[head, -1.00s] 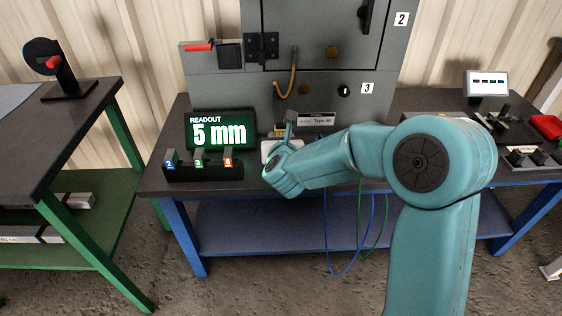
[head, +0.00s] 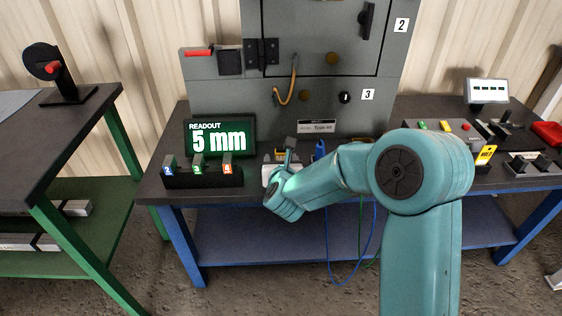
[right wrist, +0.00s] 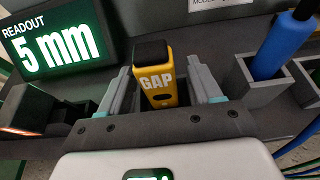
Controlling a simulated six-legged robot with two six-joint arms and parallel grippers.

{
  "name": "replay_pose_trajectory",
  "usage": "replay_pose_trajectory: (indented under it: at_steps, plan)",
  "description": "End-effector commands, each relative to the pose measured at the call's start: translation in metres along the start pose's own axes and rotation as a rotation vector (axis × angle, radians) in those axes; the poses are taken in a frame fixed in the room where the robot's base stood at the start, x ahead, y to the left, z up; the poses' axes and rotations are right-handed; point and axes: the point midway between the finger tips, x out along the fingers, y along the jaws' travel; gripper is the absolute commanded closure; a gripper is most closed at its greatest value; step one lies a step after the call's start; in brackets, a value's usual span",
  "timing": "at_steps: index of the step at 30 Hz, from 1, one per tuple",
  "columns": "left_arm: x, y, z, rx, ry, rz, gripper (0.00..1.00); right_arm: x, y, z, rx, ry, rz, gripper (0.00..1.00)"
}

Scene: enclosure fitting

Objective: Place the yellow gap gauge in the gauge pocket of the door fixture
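The yellow gap gauge (right wrist: 160,85), with a black top and the word GAP, stands upright between the fingers of my right gripper (right wrist: 157,72) in the right wrist view. In the head view my right gripper (head: 289,150) is low at the bench, in front of the grey cabinet (head: 300,110), with a bit of yellow (head: 281,150) showing. The door fixture's gauge pocket cannot be made out. My left gripper is out of view.
A readout (head: 219,137) showing 5 mm and a black rack (head: 205,178) of numbered blocks stand left of the gripper. A blue-handled tool (right wrist: 285,45) stands in a grey pocket (right wrist: 255,92) close to its right. Blue and green cables hang over the bench's front edge.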

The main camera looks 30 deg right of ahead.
Motion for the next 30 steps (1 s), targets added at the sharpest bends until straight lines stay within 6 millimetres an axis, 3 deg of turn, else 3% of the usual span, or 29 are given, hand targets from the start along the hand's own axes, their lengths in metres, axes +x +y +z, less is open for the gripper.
replay_pose_trajectory:
  at_steps: [8,21,30]
  plan:
    - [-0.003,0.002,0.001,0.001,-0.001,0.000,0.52,-0.007,0.001,0.002,-0.001,0.001,0.002,0.36]
    - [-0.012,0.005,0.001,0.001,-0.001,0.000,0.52,-0.100,0.001,0.003,-0.001,0.000,0.004,0.36]
    - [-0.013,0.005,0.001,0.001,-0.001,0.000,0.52,-0.121,0.000,0.002,-0.001,0.000,0.000,0.36]
